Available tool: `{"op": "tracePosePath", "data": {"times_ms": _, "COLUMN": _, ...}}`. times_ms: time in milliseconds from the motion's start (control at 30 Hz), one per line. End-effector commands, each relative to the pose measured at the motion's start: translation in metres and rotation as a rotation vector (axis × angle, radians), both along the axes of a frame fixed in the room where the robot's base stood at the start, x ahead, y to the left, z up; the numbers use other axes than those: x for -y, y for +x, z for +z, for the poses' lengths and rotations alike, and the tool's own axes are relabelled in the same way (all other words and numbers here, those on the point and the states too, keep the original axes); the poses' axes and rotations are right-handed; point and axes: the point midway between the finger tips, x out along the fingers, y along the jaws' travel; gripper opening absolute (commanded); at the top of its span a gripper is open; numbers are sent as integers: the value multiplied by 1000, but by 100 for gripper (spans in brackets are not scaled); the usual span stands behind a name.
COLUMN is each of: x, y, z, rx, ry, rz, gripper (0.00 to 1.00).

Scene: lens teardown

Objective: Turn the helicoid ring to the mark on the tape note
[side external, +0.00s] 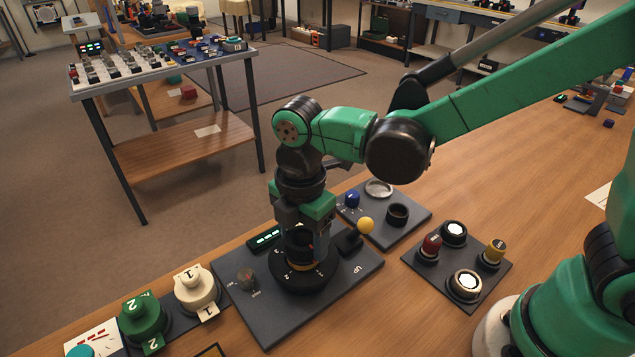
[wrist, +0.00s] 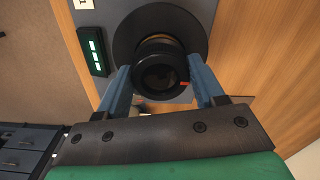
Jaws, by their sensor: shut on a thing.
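The black lens barrel with its helicoid ring (wrist: 160,72) stands upright on a round black dial base (side external: 302,281). An orange-gold band shows low on the barrel, and white marks run around the base. My gripper (side external: 303,246) points straight down over the barrel. In the wrist view its two blue-grey fingers lie on opposite sides of the ring, shut on it. A small red mark (wrist: 184,83) shows at the ring's right edge. I cannot make out the tape note for certain; a small white label (wrist: 83,4) is cut by the top edge of the wrist view.
Panels with knobs and buttons (side external: 466,285) stand to the right. Green (side external: 143,318) and white (side external: 195,287) numbered knobs stand left.

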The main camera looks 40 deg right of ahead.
Motion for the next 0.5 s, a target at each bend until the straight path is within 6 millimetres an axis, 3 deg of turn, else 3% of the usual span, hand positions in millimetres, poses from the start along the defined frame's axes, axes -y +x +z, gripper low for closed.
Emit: {"op": "tracePosePath", "data": {"times_ms": 500, "x": 0, "y": 0, "z": 0, "rx": -1, "ry": -1, "rz": 45, "gripper": 9}}
